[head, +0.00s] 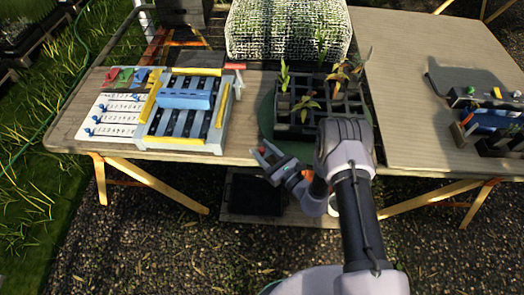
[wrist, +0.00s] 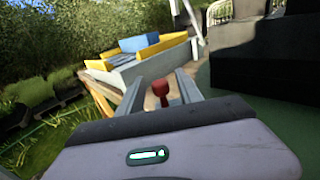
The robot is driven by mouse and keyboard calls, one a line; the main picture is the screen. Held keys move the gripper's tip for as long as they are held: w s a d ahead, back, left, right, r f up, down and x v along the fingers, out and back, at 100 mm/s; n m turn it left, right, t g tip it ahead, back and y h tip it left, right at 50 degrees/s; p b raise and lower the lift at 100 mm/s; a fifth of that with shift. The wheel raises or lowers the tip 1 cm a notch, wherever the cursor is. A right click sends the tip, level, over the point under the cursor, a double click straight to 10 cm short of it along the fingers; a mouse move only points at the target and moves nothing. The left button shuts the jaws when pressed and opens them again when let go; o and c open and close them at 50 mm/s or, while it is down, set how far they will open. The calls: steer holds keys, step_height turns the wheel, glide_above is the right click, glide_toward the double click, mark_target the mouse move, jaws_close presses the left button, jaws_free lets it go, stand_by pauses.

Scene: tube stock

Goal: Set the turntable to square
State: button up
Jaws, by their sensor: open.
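The turntable is a round green disc (head: 266,112) on the wooden table, partly hidden by the black tray of plants (head: 292,128) on it and by my arm. In the wrist view the green disc (wrist: 292,112) spreads at the right, below the dark tray wall (wrist: 268,62). A red knob (wrist: 160,92) stands upright between my fingers in the wrist view. My gripper (head: 264,153) is at the disc's front edge, fingers open on either side of the knob; it also shows in the wrist view (wrist: 158,88). I cannot tell whether either finger touches the knob. My arm hides the tray's front right.
A grey slatted fixture with yellow bars and a blue block (head: 185,98) stands to the left, beside a white numbered board (head: 110,115). A red-handled tool (head: 235,68) is behind. A second table (head: 430,45) at right holds trays. A white mesh-covered box (head: 285,28) stands behind.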

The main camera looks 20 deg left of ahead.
steer(key=shift+a, duration=0.1)
jaws_close()
stand_by(1.4)
